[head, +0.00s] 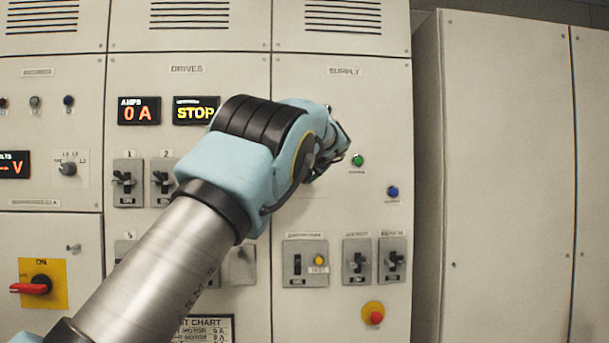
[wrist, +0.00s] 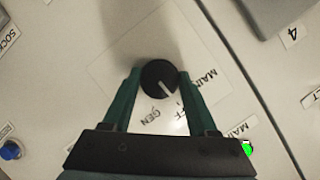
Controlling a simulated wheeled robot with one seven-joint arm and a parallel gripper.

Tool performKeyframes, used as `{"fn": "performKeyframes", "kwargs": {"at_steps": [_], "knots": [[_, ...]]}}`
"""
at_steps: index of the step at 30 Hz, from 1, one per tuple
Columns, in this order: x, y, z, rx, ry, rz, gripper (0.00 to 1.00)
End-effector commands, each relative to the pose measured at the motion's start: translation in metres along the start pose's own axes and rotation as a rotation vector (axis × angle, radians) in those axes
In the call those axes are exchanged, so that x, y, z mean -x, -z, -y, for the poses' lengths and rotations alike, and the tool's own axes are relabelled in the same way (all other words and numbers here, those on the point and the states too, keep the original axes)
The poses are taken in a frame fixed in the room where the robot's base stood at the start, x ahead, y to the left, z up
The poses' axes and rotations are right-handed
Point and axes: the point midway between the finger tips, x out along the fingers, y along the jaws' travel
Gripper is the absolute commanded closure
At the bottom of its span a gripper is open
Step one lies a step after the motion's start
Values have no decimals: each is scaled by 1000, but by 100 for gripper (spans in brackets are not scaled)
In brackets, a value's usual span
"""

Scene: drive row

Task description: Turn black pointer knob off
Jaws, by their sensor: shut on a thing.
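The black pointer knob (wrist: 152,73) is round with a white line, in the middle of the wrist view on a pale plate (wrist: 112,75) marked MAIN, GEN and a partly hidden word ending in F. The white line slants to the lower right, roughly toward that partly hidden word. My gripper (wrist: 159,73) has one finger on each side of the knob and is shut on it. In the head view my gripper (head: 335,155) is at the SUPPLY panel, and my arm hides the knob.
A green button (head: 358,160) and a blue button (head: 393,191) sit right of my gripper. Breaker switches (head: 305,263) and a red stop button (head: 374,313) are below. The STOP display (head: 196,110) is to the left. A plain cabinet (head: 505,150) stands at right.

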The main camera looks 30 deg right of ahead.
Motion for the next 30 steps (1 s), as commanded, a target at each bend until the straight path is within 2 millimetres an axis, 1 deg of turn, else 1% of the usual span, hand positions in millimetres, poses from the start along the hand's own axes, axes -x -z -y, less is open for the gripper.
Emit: {"fn": "performKeyframes", "kwargs": {"at_steps": [7,19,20,27,28,30], "knots": [[1,1,-1,-47,19,1,97],[1,1,-1,-52,21,1,97],[1,1,-1,-52,21,1,40],[0,1,-1,-52,21,2,13],[0,1,-1,-52,21,2,11],[0,0,0,-52,21,3,11]]}}
